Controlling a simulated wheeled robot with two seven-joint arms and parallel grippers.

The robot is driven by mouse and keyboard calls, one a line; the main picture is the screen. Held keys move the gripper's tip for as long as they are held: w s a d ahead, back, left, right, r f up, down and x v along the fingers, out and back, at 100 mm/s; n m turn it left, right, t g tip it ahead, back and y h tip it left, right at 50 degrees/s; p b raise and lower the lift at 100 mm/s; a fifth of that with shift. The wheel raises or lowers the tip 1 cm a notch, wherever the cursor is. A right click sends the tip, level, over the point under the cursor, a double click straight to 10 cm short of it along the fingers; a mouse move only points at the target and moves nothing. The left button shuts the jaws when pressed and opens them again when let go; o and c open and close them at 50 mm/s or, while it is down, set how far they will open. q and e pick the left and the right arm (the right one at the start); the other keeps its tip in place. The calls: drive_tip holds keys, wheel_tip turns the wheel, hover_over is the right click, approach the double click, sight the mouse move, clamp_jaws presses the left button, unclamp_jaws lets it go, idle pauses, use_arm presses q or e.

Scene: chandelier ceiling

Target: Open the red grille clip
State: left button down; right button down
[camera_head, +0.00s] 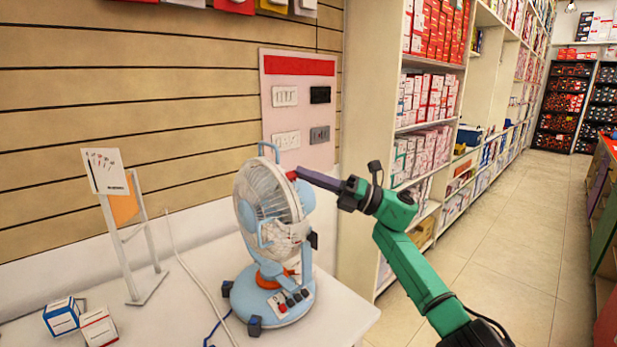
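A light blue desk fan (270,240) with a round wire grille stands on the white table. The red grille clip (291,175) is at the upper right edge of the grille. My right gripper (303,173), on the green arm from the lower right, has its dark fingers reaching left to the clip. The fingertips are at the clip and look to touch it, but I cannot tell whether they grip it. The finger gap is too small to make out. My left gripper is not in view.
The white table (345,312) also holds a sign stand (128,230) and two small boxes (80,322) at the left. A cable (190,265) runs beside the fan. A panel of switches (300,110) is on the wall behind, and shelves (425,130) stand behind my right arm.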

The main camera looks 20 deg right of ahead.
drive_tip(key=c, duration=1)
unclamp_jaws()
drive_tip(key=shift+c, duration=0.2)
drive_tip(key=b+v, duration=0.4)
drive_tip(key=v, duration=1)
drive_tip(key=shift+d, duration=0.2)
drive_tip(key=shift+s, duration=0.1)
